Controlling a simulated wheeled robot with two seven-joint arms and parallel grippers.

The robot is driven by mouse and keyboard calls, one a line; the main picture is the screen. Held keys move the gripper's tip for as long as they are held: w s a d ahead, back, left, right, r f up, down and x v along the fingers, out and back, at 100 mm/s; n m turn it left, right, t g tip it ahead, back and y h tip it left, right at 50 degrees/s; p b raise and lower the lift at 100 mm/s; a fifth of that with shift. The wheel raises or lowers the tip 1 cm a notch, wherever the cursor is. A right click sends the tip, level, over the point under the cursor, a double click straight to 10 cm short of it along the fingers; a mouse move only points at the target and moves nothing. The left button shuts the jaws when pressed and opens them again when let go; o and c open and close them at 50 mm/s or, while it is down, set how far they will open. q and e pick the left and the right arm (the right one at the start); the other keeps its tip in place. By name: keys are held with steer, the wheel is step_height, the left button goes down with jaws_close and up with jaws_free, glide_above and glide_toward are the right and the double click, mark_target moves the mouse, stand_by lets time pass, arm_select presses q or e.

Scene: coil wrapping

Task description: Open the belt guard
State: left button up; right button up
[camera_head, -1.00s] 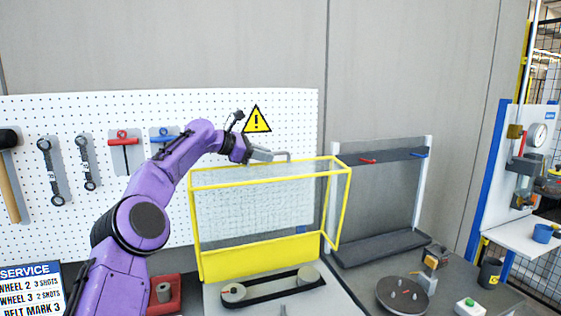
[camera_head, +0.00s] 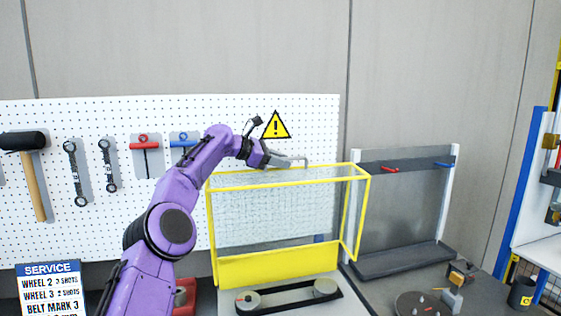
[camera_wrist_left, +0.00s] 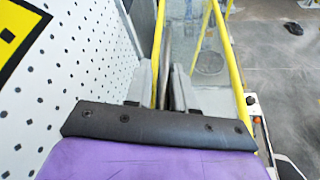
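The belt guard (camera_head: 277,268) is a yellow frame with clear mesh and a solid yellow lower panel. It stands raised behind the black belt (camera_head: 290,296) and its two pulleys, which lie uncovered in front. My left gripper (camera_head: 290,162) is at the guard's top edge, by the grey handle (camera_head: 304,160). In the left wrist view, the two grey fingers (camera_wrist_left: 163,88) stand apart on either side of a dark bar, with yellow rail showing between one finger and the bar. They look open around it. My right gripper is not in view.
A white pegboard (camera_head: 100,215) with hanging tools is behind my left arm. A grey rack (camera_head: 403,262) stands right of the guard. A round plate (camera_head: 422,304) and a dark cup (camera_head: 521,292) are at the right. A service sign (camera_head: 48,290) is at lower left.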

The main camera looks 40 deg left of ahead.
arm_select(q)
steer(key=shift+d+r, duration=0.1)
steer(key=shift+d, duration=0.05)
steer(key=shift+s, duration=0.15)
step_height(320, 180, up, 4)
steer(key=b, duration=0.2)
glide_above(249, 174)
steer(key=shift+s+d, duration=0.15)
